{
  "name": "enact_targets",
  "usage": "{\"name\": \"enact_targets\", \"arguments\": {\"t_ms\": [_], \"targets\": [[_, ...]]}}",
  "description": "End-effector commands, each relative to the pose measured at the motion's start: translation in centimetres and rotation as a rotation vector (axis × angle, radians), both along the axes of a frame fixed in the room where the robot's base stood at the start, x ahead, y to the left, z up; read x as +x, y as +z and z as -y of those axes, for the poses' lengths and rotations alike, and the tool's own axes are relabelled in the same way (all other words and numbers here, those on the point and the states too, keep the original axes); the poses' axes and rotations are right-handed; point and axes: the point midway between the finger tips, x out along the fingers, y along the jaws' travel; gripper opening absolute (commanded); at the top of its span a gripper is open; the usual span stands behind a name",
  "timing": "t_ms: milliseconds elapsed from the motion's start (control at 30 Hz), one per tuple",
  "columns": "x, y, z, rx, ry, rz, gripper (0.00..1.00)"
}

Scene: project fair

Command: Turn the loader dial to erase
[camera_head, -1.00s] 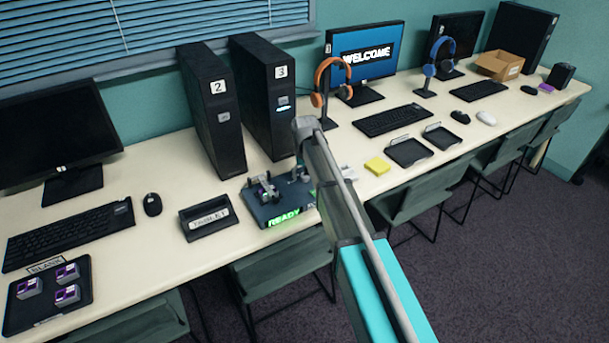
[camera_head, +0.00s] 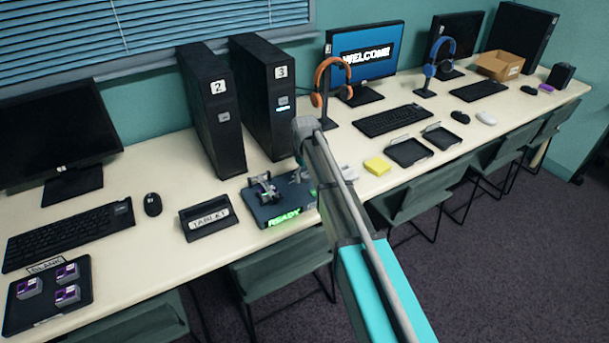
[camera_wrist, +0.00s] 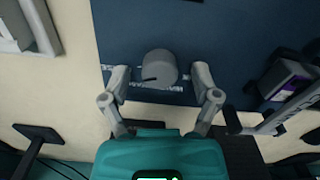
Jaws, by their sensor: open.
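The loader (camera_head: 262,205) is a dark blue box on the table with a lit green READY sign (camera_head: 285,217). In the wrist view its blue face (camera_wrist: 225,30) carries the dial (camera_wrist: 158,68), a round grey knob with a dark pointer line toward the lower left. White lettering beside the dial is partly covered and unreadable. My gripper (camera_wrist: 160,77) is open, with one finger on each side of the dial. I cannot tell whether the fingers touch it. In the head view my arm hides the dial.
A purple-labelled cartridge (camera_wrist: 288,88) shows at the loader's far side in the wrist view. A tray (camera_head: 85,290) holds purple cartridges.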

Motion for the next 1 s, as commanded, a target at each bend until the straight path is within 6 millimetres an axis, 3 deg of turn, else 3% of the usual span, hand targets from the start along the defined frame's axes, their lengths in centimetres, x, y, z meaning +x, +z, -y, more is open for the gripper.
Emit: {"name": "enact_targets", "arguments": {"t_ms": [267, 1000], "targets": [[0.0, 0.0, 0.0, 0.000, 0.180, 0.000, 0.79], [0.0, 6.6, 0.0, 0.000, 0.175, 0.000, 0.79]]}}
